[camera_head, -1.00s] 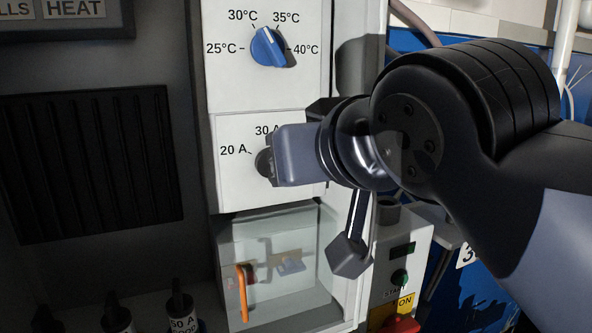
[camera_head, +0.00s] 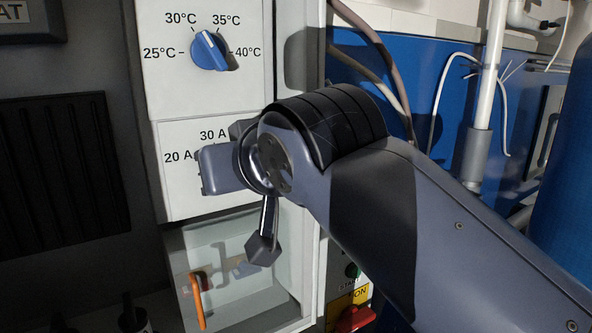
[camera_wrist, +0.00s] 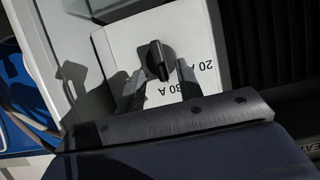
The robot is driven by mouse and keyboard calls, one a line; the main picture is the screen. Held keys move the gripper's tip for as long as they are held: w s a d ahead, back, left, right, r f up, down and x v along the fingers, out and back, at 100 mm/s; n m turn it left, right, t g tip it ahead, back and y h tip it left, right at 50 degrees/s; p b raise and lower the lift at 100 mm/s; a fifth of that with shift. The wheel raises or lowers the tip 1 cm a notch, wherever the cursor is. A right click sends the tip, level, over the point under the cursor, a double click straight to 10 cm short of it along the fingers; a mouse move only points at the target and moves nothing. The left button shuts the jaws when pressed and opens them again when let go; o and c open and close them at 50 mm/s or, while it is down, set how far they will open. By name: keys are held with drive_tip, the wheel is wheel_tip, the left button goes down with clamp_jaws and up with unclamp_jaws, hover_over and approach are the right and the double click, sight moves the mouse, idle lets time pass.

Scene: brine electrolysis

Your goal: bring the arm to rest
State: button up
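My gripper (camera_head: 207,170) is in front of the white panel's lower section, which is marked 20 A and 30 A. In the wrist view, my gripper (camera_wrist: 160,70) has its two fingers apart. The black current knob (camera_wrist: 156,54) shows just beyond and between the fingertips, and no finger is seen pressing on it. In the head view my gripper hides this knob. My arm (camera_head: 375,195) reaches in from the lower right, bent at the wrist.
A blue temperature knob (camera_head: 208,51) sits above. Below is a recessed box (camera_head: 230,310) with an orange handle (camera_head: 197,300). A red switch (camera_head: 354,318) is at the bottom, beside my arm. Hoses (camera_head: 375,45) and a white pipe (camera_head: 487,90) stand at the right.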

drive_tip(key=x, duration=0.4)
drive_tip(key=shift+p, duration=0.35)
drive_tip(key=b+v, duration=0.2)
drive_tip(key=v, duration=0.9)
drive_tip(key=w+a+f+m+g+y, duration=0.1)
drive_tip(key=w+a+f+m+y, duration=0.2)
drive_tip(key=w, duration=0.6)
drive_tip(key=shift+a+f+m+p, duration=0.45)
drive_tip(key=shift+a+f+m, duration=0.25)
drive_tip(key=shift+a+m, duration=0.3)
drive_tip(key=shift+s+y, duration=0.1)
drive_tip(key=shift+y, duration=0.2)
